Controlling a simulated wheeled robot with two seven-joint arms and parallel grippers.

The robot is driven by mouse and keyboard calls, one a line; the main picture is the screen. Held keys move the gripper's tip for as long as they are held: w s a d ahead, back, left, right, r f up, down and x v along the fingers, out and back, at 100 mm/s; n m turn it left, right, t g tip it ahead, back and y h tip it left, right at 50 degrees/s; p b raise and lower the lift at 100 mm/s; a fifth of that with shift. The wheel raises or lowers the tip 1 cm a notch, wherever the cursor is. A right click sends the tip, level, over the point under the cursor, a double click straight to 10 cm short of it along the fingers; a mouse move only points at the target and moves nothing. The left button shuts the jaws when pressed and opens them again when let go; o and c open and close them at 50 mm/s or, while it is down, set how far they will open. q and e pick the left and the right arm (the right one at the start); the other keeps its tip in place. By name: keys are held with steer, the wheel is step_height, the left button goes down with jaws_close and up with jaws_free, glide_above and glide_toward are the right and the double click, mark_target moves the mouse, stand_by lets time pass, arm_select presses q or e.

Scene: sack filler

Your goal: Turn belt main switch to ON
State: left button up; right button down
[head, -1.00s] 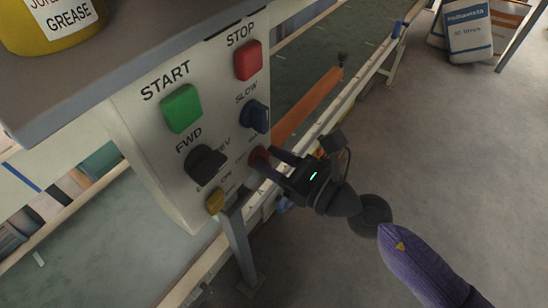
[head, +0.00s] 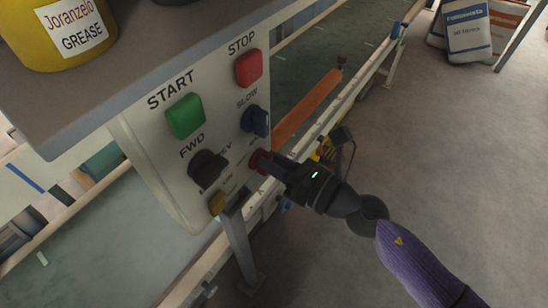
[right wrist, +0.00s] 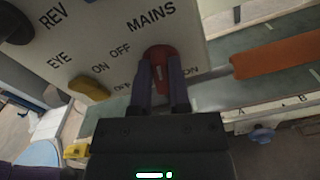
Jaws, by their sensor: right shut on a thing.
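The belt main switch is a red rotary knob (head: 259,160) low on the right of the white control panel (head: 143,131). In the right wrist view the red knob (right wrist: 160,56) sits below the word MAINS, with an ON mark to its right. My right gripper (head: 269,164) is shut on the red knob, one finger on each side. The fingers and palm hide its lower part, and I cannot tell which mark it points to. My left gripper is not in view.
Close by are the blue SLOW knob (head: 256,121), the black FWD/REV knob (head: 207,168) and the yellow EYE knob (head: 217,203). START (head: 185,116) and STOP (head: 248,67) buttons sit higher. A conveyor rail runs behind; open floor lies to the right.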

steer(key=m+p, duration=0.1)
steer(key=m, duration=0.2)
steer(key=shift+w+d+m, duration=0.1)
steer(key=shift+w+m, duration=0.05)
steer(key=shift+m, duration=0.25)
arm_select(q)
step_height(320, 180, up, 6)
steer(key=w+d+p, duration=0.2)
steer(key=p, duration=0.2)
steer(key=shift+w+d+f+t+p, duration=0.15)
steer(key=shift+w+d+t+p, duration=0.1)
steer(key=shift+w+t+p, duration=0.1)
arm_select(e)
steer(key=shift+w+d+f+m, duration=0.1)
steer(key=shift+f+m, duration=0.1)
steer(key=shift+m, duration=1.55)
steer(key=shift+f+m, duration=0.15)
steer(key=shift+m, duration=1.65)
steer(key=shift+w+d+f+m, duration=0.1)
steer(key=shift+f+m, duration=0.1)
steer(key=shift+m, duration=1.55)
steer(key=c, duration=0.6)
jaws_free()
